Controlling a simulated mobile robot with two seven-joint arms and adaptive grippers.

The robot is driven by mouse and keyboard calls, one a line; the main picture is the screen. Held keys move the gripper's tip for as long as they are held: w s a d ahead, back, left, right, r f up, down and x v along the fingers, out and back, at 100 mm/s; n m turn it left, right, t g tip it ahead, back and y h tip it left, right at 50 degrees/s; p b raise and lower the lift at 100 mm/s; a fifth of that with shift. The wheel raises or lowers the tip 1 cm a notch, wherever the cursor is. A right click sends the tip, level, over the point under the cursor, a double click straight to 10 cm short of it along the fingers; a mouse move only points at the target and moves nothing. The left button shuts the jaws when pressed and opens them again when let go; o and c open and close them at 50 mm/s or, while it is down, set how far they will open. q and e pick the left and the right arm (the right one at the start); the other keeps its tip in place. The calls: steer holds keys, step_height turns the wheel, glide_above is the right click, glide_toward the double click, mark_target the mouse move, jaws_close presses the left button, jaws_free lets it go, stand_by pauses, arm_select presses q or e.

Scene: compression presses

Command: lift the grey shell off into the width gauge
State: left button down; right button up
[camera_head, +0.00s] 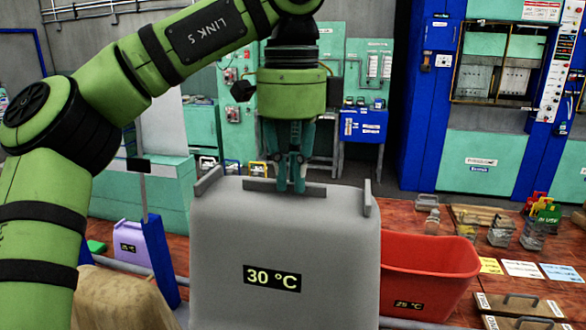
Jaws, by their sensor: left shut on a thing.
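The grey shell (285,250) is large and upright in the centre foreground, with a black "30 °C" label on its front. A grey ridge runs along its top, with upright tabs at the top corners. My left gripper (290,186) points down at the top middle of the shell, its teal fingers shut on the ridge there. I cannot pick out the width gauge for certain; a blue post (160,262) with a rail stands left of the shell. My right gripper is not in view.
A red bin (428,275) labelled "25 °C" stands right of the shell. Glass jars, cards and handled plates lie on the wooden table at right. A blue press (480,150) stands behind.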

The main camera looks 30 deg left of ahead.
arm_select(q)
steer(key=r+p, duration=0.1)
steer(key=r, duration=0.1)
steer(key=s+r+p, duration=0.1)
steer(key=r+p, duration=0.1)
steer(key=shift+d+r, duration=0.1)
steer(key=shift+d, duration=0.05)
step_height(320, 180, up, 16)
steer(key=p, duration=0.7)
steer(key=shift+w+f, duration=0.15)
steer(key=shift+f, duration=0.05)
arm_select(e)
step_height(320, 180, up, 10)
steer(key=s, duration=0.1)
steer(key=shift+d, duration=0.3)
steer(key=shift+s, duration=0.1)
